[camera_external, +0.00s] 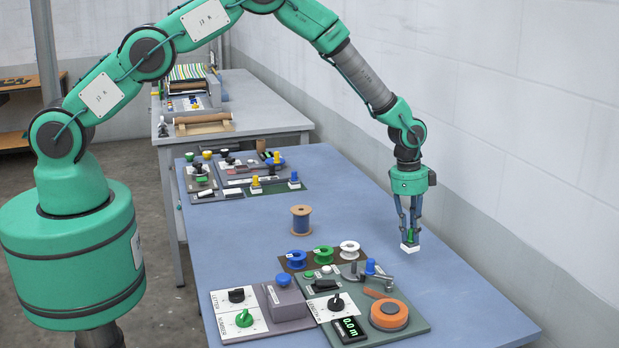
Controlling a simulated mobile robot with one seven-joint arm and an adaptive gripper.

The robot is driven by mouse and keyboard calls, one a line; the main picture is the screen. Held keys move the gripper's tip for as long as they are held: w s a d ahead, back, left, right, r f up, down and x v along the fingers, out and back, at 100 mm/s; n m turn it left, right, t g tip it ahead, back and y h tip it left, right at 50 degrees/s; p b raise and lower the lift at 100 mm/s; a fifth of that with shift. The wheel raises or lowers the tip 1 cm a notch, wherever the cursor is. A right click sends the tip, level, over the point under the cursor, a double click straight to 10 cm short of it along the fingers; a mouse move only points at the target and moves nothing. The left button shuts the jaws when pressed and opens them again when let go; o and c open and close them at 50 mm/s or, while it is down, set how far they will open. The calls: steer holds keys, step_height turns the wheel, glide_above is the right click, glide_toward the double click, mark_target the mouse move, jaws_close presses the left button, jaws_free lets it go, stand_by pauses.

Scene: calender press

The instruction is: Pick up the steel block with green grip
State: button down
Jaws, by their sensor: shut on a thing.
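The steel block with green grip (410,246) shows in the external view at the right side of the blue table. It has a pale, light-coloured base and a green upright grip. My gripper (410,228) points down over it, with its fingers shut on the green grip. The block appears a little above the table top or just at it; I cannot tell which from this angle. The fingers hide part of the grip.
A control panel with knobs, a display and an orange reel (389,314) stands at the front. Blue, green and white spools (323,257) sit behind it. A thread spool (301,220) stands mid-table. More panels (245,175) are at the back. A wall runs along the right.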

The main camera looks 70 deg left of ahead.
steer(key=s+a, duration=0.1)
steer(key=s, duration=0.8)
steer(key=shift+r+b, duration=0.4)
steer(key=shift+b, duration=0.05)
steer(key=shift+s, duration=0.1)
